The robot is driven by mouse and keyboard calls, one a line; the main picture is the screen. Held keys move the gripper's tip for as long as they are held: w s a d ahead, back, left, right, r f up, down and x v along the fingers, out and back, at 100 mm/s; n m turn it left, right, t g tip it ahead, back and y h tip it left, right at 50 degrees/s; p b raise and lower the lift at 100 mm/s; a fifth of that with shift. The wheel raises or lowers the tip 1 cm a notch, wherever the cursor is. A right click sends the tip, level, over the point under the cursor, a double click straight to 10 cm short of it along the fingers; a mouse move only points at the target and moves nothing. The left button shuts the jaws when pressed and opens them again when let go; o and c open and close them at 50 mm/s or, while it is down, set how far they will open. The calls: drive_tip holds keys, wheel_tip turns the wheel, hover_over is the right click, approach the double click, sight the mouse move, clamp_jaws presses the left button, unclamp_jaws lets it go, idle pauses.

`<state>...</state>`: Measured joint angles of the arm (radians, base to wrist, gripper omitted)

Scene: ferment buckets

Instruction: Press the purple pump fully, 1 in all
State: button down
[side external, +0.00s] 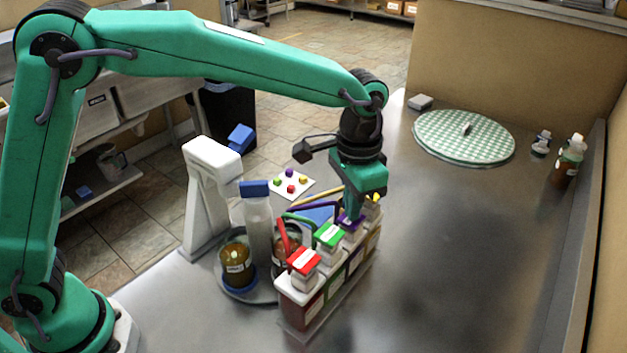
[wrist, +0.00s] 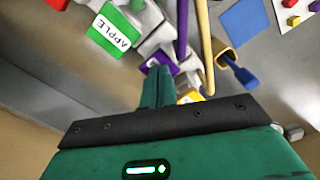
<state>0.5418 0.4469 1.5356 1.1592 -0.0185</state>
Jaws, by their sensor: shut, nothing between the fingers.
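The purple pump (side external: 347,219) stands in a row of pumps on a bottle rack, between the green pump (side external: 330,235) and the yellow pump (side external: 375,199). My gripper (side external: 355,212) is shut and empty, pointing down, with its fingertips at the purple pump's head and covering part of it.
The red pump (side external: 305,262) stands at the near end of the row. Left of the rack are a round tray (side external: 262,297) with jars, a tall clear bottle (side external: 258,225) and a white stand (side external: 208,200). A checkered round mat (side external: 463,135) lies behind.

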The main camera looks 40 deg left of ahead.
drive_tip(key=shift+r, duration=1.6)
drive_tip(key=shift+r, duration=0.1)
wheel_tip(320, 180, up, 6)
drive_tip(key=shift+f, duration=0.1)
idle(0.6)
drive_tip(key=shift+a, duration=0.1)
